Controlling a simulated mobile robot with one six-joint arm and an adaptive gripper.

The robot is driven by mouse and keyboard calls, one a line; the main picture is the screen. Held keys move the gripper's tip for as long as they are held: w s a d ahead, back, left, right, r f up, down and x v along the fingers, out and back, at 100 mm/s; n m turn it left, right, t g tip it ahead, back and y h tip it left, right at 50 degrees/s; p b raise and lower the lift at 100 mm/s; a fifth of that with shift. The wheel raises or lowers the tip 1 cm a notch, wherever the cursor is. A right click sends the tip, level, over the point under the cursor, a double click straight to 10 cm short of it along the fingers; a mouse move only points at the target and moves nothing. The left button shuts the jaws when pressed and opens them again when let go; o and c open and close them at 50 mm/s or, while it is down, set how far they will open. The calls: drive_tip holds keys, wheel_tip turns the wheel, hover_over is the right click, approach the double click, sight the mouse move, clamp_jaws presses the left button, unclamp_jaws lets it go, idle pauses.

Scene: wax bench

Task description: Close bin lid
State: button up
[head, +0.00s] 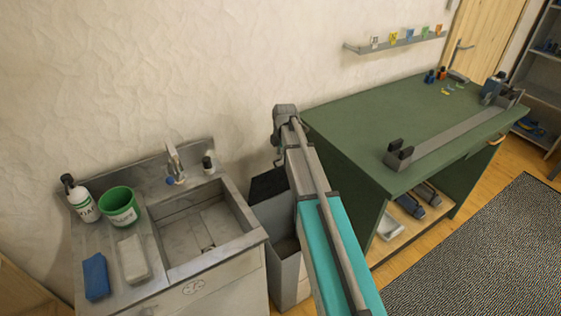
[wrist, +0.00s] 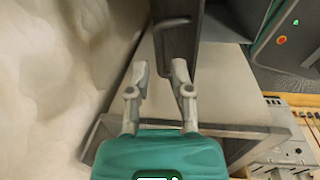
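The grey bin (head: 290,272) stands between the sink and the green bench in the head view. Its lid (head: 268,184) is raised, a dark panel standing up near the wall, partly covered by my arm. In the wrist view a dark grey panel (wrist: 184,45), which looks like the lid, carries a bar handle (wrist: 172,22). My gripper (wrist: 160,69) is open, its two pale fingers apart and empty, with the panel's edge and lower end of the handle showing between or just beyond the tips. Contact cannot be told.
The metal sink (head: 208,232) stands left of the bin, with a green pot (head: 119,207), a bottle (head: 80,199) and a blue sponge (head: 95,277). The green bench (head: 365,125) stands close on the right. The rough wall (wrist: 50,75) is close to the fingers' left.

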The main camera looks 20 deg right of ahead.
drive_tip(key=shift+w+f+b, duration=0.15)
drive_tip(key=shift+f+b, duration=0.5)
drive_tip(key=shift+f, duration=0.3)
clamp_jaws()
